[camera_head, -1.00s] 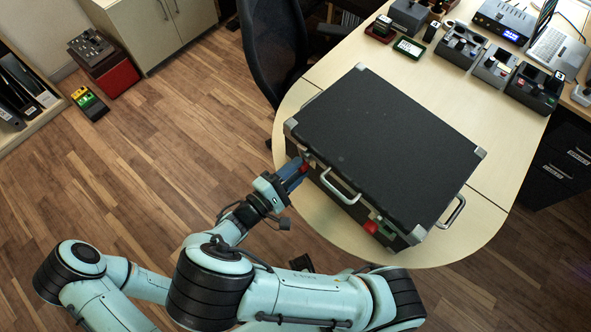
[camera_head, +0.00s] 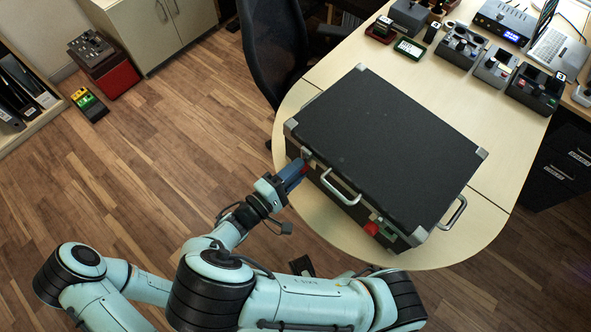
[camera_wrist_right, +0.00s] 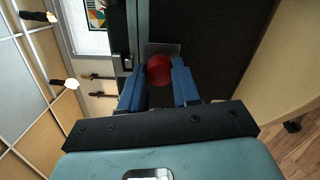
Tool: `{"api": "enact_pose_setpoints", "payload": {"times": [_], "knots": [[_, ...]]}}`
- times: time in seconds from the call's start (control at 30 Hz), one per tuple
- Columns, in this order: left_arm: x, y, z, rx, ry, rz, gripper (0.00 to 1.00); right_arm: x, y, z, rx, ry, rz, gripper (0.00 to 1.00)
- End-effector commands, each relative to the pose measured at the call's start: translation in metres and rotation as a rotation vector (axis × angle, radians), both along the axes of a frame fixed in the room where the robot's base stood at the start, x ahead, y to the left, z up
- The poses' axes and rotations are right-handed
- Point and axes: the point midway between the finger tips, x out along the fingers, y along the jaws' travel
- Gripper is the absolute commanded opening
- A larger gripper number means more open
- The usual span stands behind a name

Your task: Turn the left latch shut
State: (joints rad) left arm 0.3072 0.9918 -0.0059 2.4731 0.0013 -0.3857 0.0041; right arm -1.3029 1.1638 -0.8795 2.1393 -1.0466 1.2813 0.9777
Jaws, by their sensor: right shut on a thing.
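A closed black case (camera_head: 385,135) with metal corners lies on the table. The left latch has a red knob (camera_head: 306,170) on the case's front face, mostly hidden behind my fingers in the head view. In the right wrist view the round red knob (camera_wrist_right: 159,70) sits between the two blue fingers. My right gripper (camera_head: 301,171) is shut on this knob; it also shows in the right wrist view (camera_wrist_right: 159,88). The right latch (camera_head: 371,229), also red, is on the same face beyond the front handle. My left gripper is not in view.
The front handle (camera_head: 340,187) stands out between the latches, and a side handle (camera_head: 453,212) is at the right. The pale table (camera_head: 325,215) has a bare rounded front edge. Several devices stand at the back. A dark chair (camera_head: 272,50) is at the left.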

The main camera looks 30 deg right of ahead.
Motion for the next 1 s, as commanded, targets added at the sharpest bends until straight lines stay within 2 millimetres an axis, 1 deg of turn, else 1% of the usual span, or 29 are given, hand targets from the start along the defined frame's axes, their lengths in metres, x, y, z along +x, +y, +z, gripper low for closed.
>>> {"api": "enact_pose_setpoints", "payload": {"times": [0.03, 0.1, 0.4, 0.53, 0.67, 0.8, 1.0], "knots": [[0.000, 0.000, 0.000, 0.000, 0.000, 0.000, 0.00, 0.000, 0.001, -0.001, 0.002, 0.002, 0.002, 0.38], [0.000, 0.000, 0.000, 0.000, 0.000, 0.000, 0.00, 0.000, 0.001, -0.001, 0.002, 0.002, 0.001, 0.57], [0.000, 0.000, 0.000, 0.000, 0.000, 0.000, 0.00, 0.000, 0.001, 0.000, 0.001, 0.001, 0.001, 0.57], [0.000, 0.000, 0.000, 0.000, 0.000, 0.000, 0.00, -0.003, 0.011, 0.000, -0.001, 0.001, 0.003, 0.57], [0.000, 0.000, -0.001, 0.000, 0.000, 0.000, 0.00, -0.010, 0.034, -0.001, 0.003, 0.000, 0.006, 0.57], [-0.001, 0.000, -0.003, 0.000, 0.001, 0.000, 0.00, -0.019, 0.066, -0.001, 0.003, -0.001, 0.006, 0.57], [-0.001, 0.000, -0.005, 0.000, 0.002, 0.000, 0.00, -0.032, 0.104, -0.001, 0.002, 0.001, 0.005, 0.57]]}}
